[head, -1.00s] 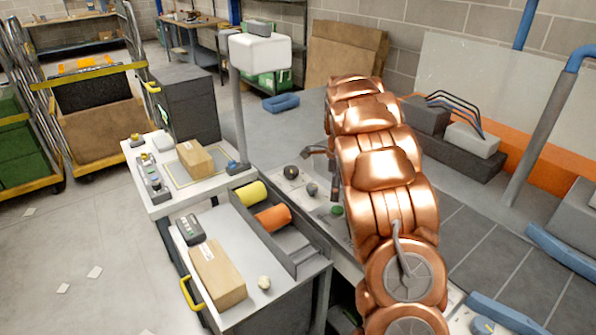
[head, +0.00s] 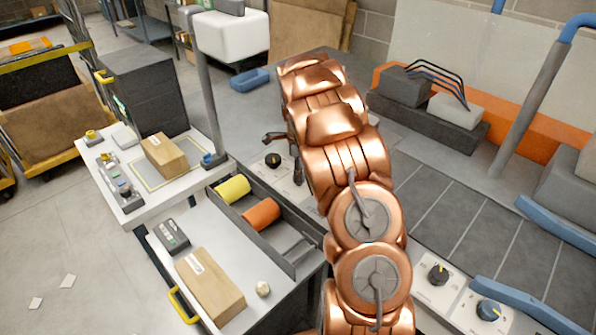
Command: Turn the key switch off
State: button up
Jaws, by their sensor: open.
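A panel with controls runs beneath my copper arm. A round black control (head: 273,160) stands on its left part, just below my gripper in the picture. At its right end are a dark knob with a yellow mark (head: 437,274) and a blue knob (head: 488,310). I cannot tell which control is the key switch or how it is set. My gripper (head: 275,138) shows only as a small dark part left of the arm. It is open, with nothing visible in it, and appears apart from the black control. My arm hides the panel's middle.
A cart at left holds a cardboard box (head: 210,284), a yellow roll (head: 233,189) and an orange roll (head: 262,214). A white table (head: 128,203) with another box stands behind it. A grey post (head: 205,100) rises near the arm.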

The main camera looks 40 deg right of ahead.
jog(key=shift+d+f, duration=0.1)
jog(key=shift+f, duration=1.05)
jog(key=shift+c, duration=0.3)
jog(key=c, duration=1.1)
